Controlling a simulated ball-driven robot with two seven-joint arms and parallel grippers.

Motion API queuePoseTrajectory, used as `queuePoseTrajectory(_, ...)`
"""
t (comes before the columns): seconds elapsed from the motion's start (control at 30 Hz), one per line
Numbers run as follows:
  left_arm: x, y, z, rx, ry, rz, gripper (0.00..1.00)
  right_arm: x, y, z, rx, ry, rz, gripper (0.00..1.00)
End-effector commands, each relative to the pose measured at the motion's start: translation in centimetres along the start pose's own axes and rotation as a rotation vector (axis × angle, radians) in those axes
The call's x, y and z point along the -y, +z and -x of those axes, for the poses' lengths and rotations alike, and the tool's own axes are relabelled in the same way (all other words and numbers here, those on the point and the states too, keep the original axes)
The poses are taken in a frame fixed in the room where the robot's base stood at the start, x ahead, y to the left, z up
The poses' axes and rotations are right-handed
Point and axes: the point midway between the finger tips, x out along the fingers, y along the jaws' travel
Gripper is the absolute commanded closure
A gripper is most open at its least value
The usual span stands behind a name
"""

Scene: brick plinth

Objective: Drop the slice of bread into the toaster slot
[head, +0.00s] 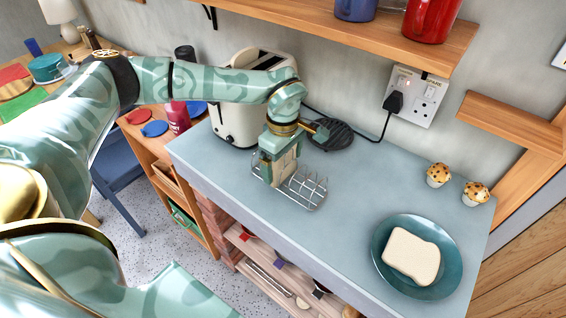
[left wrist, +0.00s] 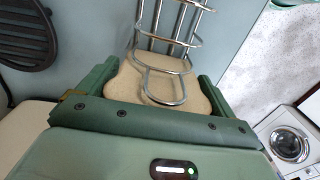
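A tan slice of bread (left wrist: 132,88) shows in the left wrist view between the two fingers of my left gripper (left wrist: 158,82), with wires of the toast rack (left wrist: 163,36) crossing in front of it. In the head view my left gripper (head: 282,160) points down at the wire rack (head: 312,190), one finger at each side of the slice (head: 288,165). I cannot tell whether the fingers press on its edges. The cream toaster (head: 236,122) stands at the back left, partly hidden behind my left arm; its slots are not clearly seen. My right gripper is out of view.
Another slice of pale bread (head: 411,256) lies on a teal plate (head: 388,224) at the right. Two muffins (head: 438,174) sit behind it. A dark ribbed oval (head: 334,136) lies behind the rack. A wooden shelf (head: 300,22) with mugs overhangs the counter. The counter between rack and plate is clear.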

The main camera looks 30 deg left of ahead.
Motion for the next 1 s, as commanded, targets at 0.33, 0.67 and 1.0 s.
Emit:
queuePoseTrajectory(0.33,0.0,0.0,0.1,0.000,0.000,0.000,0.31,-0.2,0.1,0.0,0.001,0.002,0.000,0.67)
queuePoseTrajectory(0.67,-0.1,0.0,3.3,0.001,0.004,0.000,0.31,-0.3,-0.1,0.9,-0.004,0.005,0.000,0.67)
queuePoseTrajectory(1.0,6.8,-0.1,3.6,0.001,-0.002,-0.001,0.31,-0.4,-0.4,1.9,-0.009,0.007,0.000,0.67)
